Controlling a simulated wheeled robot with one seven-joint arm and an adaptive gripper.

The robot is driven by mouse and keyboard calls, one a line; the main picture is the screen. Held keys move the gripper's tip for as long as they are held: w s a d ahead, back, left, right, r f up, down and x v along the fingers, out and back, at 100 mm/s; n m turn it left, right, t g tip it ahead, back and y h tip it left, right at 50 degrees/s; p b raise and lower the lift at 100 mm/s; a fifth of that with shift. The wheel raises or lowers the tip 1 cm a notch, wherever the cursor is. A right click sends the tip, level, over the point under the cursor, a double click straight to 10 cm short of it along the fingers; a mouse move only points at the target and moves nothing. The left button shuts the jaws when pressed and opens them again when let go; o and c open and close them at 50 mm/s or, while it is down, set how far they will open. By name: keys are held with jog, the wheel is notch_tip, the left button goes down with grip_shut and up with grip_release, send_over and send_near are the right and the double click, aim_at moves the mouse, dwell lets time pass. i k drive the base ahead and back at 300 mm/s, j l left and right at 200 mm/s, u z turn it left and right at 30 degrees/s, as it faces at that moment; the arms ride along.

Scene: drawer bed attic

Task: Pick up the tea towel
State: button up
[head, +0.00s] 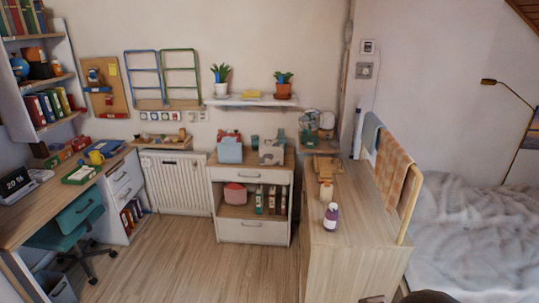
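An orange and grey checked cloth (394,168), which looks like the tea towel, hangs over a wooden rail (409,205) along the right side of the wooden cabinet. A plain blue-grey cloth (371,132) hangs on the same rail, farther back and to the left. The lower part of the checked cloth is partly hidden behind the rail's front post. My gripper is not clearly in view; only a dark rounded shape shows at the bottom edge, and I cannot tell what it is.
A purple bottle with a white cap (331,216) and a wooden object (326,188) stand on the cabinet top (355,215). A bed (470,235) lies right of the rail. A desk (35,213) and teal chair (70,228) are at left. The middle floor (190,260) is clear.

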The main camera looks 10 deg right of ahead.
aim_at(230, 150)
jog(key=i+j+u, duration=0.2)
jog(key=u, duration=0.3)
jog(key=i+u, duration=0.45)
jog(key=i, duration=3.15)
jog(key=i+j+z, duration=0.1)
jog(key=i, duration=0.55)
jog(key=i+j+z, duration=0.1)
jog(key=i, duration=0.5)
jog(key=i+j, duration=0.15)
jog(key=i, duration=0.5)
jog(key=i+z, duration=0.15)
jog(key=z, duration=3.4)
